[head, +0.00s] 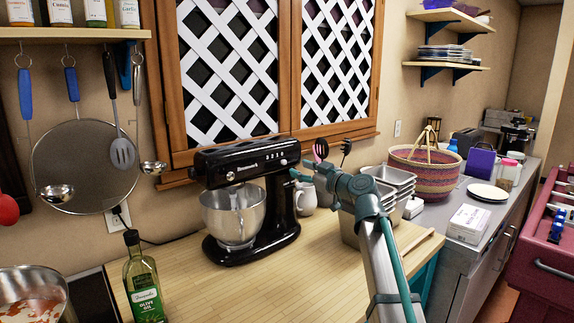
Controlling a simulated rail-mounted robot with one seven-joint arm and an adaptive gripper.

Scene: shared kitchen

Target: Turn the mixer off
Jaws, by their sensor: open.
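The black stand mixer (247,164) stands upright on the wooden counter. Its steel bowl (233,212) is under the head, with the beater inside it. Small pale controls (284,157) show on the side of the mixer head, near its right end. My gripper (299,176) is just right of and below these controls, near the rear end of the mixer head. It looks open, with nothing seen in it. The fingertips are small in view, and I cannot tell whether they touch the mixer.
Steel pans (388,190) and a pale jug (306,198) stand right of and behind the mixer. An olive oil bottle (142,282) and a steel pot (40,296) are at the front left. Utensils hang on the left wall. The counter in front of the mixer is clear.

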